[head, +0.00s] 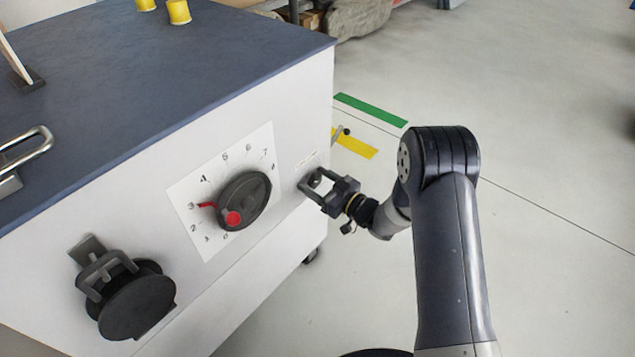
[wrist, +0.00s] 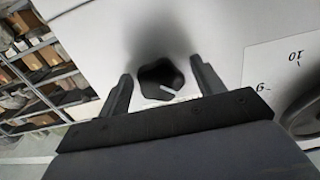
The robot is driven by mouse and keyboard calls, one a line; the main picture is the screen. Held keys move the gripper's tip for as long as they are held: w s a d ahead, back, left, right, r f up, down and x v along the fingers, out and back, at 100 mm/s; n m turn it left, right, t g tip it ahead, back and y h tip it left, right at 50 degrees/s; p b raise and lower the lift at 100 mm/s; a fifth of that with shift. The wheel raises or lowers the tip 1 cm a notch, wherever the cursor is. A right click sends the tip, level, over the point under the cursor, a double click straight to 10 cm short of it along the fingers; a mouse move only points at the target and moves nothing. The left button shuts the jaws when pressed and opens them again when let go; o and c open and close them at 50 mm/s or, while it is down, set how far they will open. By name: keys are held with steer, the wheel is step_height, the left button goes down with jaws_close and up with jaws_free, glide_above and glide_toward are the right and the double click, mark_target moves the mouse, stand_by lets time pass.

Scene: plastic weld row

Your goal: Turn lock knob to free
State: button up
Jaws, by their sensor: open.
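The lock knob (wrist: 160,80) is a small black lobed knob with a white mark, on the white cabinet face. It shows in the wrist view between the two fingers of my gripper (wrist: 158,88). The fingers are apart, one on each side of the knob, with white panel visible between them and it. Whether the fingertips reach as far as the knob is hard to tell. In the head view my gripper (head: 313,185) is at the right end of the cabinet front, and the knob is mostly hidden by it. A small label above it is too small to read.
A large black dial (head: 250,195) with a red pointer and numbered white plate is left of my gripper. A black round fitting (head: 135,305) protrudes further left. The cabinet (head: 300,110) has a dark top. Open floor (head: 560,130) lies to the right.

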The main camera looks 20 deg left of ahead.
steer(key=c, duration=1)
steer(key=shift+f+b, duration=0.1)
steer(key=shift+b, duration=0.2)
steer(key=n+b, duration=0.2)
steer(key=b, duration=0.1)
steer(key=shift+f+n, duration=0.15)
steer(key=shift+n, duration=0.15)
steer(key=n+b, duration=0.4)
steer(key=b, duration=0.1)
steer(key=shift+n, duration=0.3)
steer(key=n+b, duration=0.2)
steer(key=n, duration=0.1)
steer(key=n+b, duration=0.1)
steer(key=shift+r+n, duration=0.25)
steer(key=shift+n, duration=0.05)
steer(key=n, duration=0.6)
steer(key=shift+r, duration=0.1)
